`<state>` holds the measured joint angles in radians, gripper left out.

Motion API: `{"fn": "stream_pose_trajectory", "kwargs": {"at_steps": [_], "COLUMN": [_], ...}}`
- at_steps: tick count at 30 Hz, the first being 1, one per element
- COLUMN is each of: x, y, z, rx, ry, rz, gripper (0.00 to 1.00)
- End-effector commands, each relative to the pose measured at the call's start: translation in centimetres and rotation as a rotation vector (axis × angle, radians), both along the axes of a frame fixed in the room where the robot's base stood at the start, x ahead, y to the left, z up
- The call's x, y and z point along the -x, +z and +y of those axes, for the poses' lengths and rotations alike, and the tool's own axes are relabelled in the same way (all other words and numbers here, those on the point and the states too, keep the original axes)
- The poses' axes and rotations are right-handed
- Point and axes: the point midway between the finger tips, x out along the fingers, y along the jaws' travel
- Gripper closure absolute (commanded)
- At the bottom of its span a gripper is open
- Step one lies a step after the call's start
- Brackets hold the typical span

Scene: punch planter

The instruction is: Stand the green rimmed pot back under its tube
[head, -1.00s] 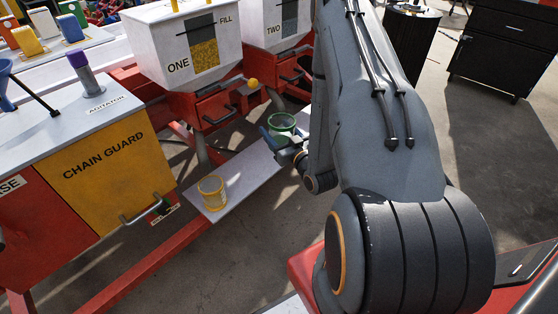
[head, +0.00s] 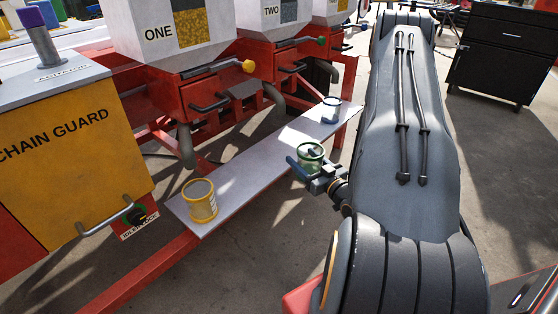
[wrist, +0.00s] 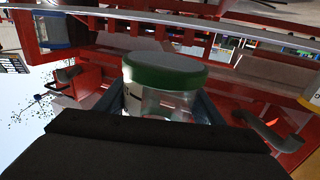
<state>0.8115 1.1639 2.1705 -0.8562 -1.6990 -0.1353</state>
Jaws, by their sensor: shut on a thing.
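The green rimmed pot (head: 311,150) is a clear cup with a green rim, roughly over the middle of the pale shelf (head: 253,167). My gripper (head: 312,168) is shut on it from the front side. The grey tube (head: 274,97) under the hopper marked TWO (head: 272,22) hangs behind and left of the pot.
A yellow pot (head: 200,202) stands at the shelf's near left end, and a blue rimmed pot (head: 331,108) at its far end. Red frames with handles and a yellow knob (head: 248,66) sit above the shelf. The yellow chain guard (head: 75,165) is at left.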

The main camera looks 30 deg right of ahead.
Motion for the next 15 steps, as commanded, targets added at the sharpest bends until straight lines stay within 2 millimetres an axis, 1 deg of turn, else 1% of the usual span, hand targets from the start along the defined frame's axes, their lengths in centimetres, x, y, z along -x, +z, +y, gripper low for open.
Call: {"fn": "stream_pose_trajectory", "kwargs": {"at_steps": [2, 5, 15], "x": [-0.8, -2.8, -11.1], "y": [-0.2, -0.1, -0.2], "z": [0.0, 0.2, 0.5], "rx": [0.002, 0.005, 0.003], "ry": [0.004, 0.006, 0.004], "rz": [-0.001, -0.003, -0.004], "gripper": [0.67, 0.67, 0.67]}}
